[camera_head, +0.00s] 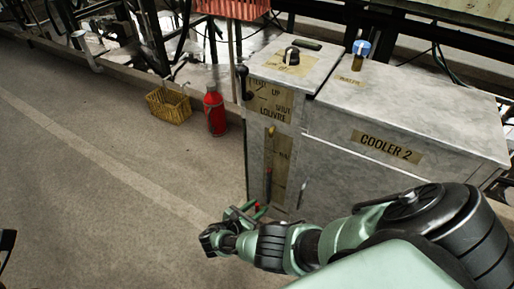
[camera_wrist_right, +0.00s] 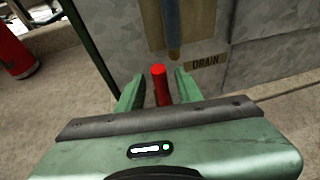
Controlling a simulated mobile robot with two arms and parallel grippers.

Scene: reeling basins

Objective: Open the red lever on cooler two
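Cooler 2 (camera_head: 340,118) is a grey, marble-patterned cabinet on the right in the head view, with a "COOLER 2" label on its front. The red lever (camera_wrist_right: 160,86) stands upright in the wrist view, below a pipe beside a "DRAIN" label. My right gripper (camera_head: 246,211) is low by the cabinet's left front corner. In the wrist view the right gripper (camera_wrist_right: 160,92) is open, its green fingers on either side of the lever with gaps showing. The lever's lower end is hidden by the gripper body. My left gripper is not clearly seen.
A red fire extinguisher (camera_head: 214,110) and a yellow wicker basket (camera_head: 169,105) stand on the floor left of the cabinet. A thin dark upright rod (camera_head: 244,130) runs along the cabinet's left side. The concrete floor (camera_head: 90,190) at left is clear.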

